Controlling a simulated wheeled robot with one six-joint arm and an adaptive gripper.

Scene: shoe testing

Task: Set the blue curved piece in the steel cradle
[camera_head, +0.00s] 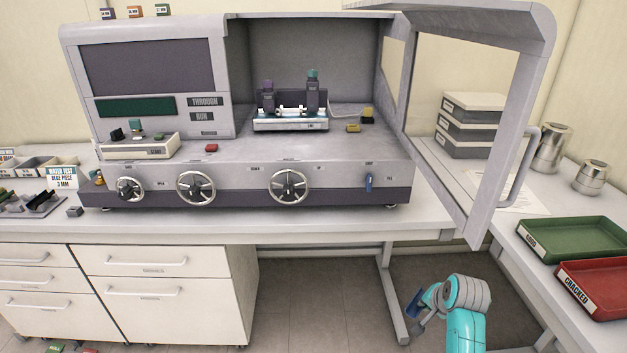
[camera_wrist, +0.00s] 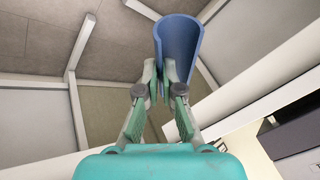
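The blue curved piece (camera_wrist: 181,42) is a trough-like shell. In the wrist view it stands beyond my gripper (camera_wrist: 165,88), whose fingers are shut on its near end. In the head view the blue piece (camera_head: 413,303) shows small at the lower right, in front of the bench and below its top, with my gripper (camera_head: 426,303) partly hidden behind my arm. A steel fixture that looks like the cradle (camera_head: 289,123) sits inside the tester's chamber, between dark posts with purple and teal caps. It appears empty. My gripper is well away from it.
The tester's framed door (camera_head: 490,130) stands open at the right of the chamber. A green tray (camera_head: 575,238) and red "CRACKED" tray (camera_head: 598,285) lie on the right bench. A card (camera_head: 62,178) reads "WATER TEST BLUE PIECE 3 MM". Handwheels line the tester's front.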

